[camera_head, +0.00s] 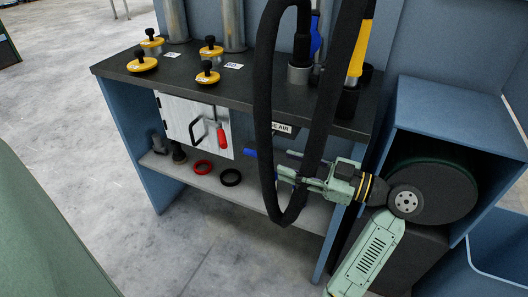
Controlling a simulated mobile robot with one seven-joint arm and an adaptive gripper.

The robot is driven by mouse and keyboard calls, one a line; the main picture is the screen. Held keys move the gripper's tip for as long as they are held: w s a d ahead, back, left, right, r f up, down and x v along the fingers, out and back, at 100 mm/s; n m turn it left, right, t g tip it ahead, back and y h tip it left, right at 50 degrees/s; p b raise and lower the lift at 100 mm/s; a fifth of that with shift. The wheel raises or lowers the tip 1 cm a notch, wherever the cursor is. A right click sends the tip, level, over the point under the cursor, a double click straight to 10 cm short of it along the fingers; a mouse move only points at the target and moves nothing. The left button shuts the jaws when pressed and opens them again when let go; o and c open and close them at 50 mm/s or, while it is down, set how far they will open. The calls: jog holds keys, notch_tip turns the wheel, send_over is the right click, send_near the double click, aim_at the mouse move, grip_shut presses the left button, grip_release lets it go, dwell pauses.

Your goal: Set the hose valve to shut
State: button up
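A small blue lever (250,153) shows just left of the hanging black hose, under the bench edge and below a label ending in "AIR" (282,128). It looks like the hose valve's handle, pointing left and nearly level. The valve body is mostly hidden by the hose and my gripper. My gripper (290,177) reaches in from the right, below the bench top, close to the lever. The black hose (264,100) hangs in a loop in front of the fingers. I cannot tell whether the fingers are open or touch the lever.
The dark bench top (215,83) carries several yellow pieces with black knobs (142,62). A red ring (201,167) and black ring (230,177) lie on the shelf.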

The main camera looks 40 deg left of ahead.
aim_at(259, 155)
jog(key=p+x, duration=0.2)
jog(key=x, duration=0.6)
jog(key=shift+a, duration=0.35)
jog(key=shift+c, duration=0.5)
grip_shut()
